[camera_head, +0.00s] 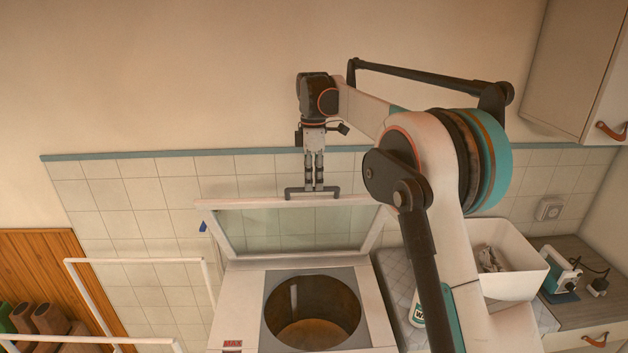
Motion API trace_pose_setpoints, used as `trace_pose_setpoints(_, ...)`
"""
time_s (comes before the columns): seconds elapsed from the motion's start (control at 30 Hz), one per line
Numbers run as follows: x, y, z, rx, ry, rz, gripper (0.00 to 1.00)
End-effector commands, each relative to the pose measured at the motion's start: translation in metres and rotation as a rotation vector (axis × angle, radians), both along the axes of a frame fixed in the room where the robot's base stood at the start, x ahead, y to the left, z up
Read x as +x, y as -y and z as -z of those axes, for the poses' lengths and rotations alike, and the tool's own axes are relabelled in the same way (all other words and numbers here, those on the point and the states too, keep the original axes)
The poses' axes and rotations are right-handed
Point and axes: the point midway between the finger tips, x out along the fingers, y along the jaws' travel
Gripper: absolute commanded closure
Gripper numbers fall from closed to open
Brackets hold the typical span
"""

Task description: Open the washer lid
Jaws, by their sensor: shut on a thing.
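The washer (245,292) is a white top-loading machine at the bottom centre, with a round drum opening (312,312) showing in its top. Its lid (265,229), a white frame with a clear pane, stands raised and tilted up at the back, near the tiled wall. A dark bar handle (296,190) runs along the lid's upper edge. My gripper (314,187) points down at this handle, with its two fingers close together and shut on it. The drum looks empty, though its bottom is dim.
A white bin (510,283) with grey cloth and a bottle (416,308) are right of the washer. A white rack (135,262) stands at the left. A wall cabinet (575,65) hangs at the upper right. The wall above my gripper is bare.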

Motion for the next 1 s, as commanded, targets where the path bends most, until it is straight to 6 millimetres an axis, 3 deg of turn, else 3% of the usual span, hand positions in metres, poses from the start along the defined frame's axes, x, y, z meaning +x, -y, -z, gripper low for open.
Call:
trace_pose_setpoints(0.03, 0.008, 0.004, 0.011, -0.004, 0.017, 0.004, 1.0)
trace_pose_setpoints(0.07, 0.008, 0.004, 0.011, -0.004, 0.017, 0.004, 0.83)
trace_pose_setpoints(0.13, 0.008, 0.004, 0.011, -0.004, 0.017, 0.004, 0.68)
trace_pose_setpoints(0.2, 0.008, 0.004, 0.011, -0.004, 0.017, 0.005, 0.67)
trace_pose_setpoints(0.3, 0.007, 0.004, 0.01, -0.004, 0.017, 0.005, 0.57)
trace_pose_setpoints(0.4, 0.007, 0.003, 0.01, -0.003, 0.016, 0.005, 0.58)
trace_pose_setpoints(0.47, 0.007, 0.003, 0.009, -0.003, 0.016, 0.004, 0.67)
trace_pose_setpoints(0.83, 0.005, 0.001, 0.005, 0.0, 0.012, 0.002, 0.67)
trace_pose_setpoints(1.0, 0.006, 0.0, -0.009, 0.0, 0.011, 0.002, 0.67)
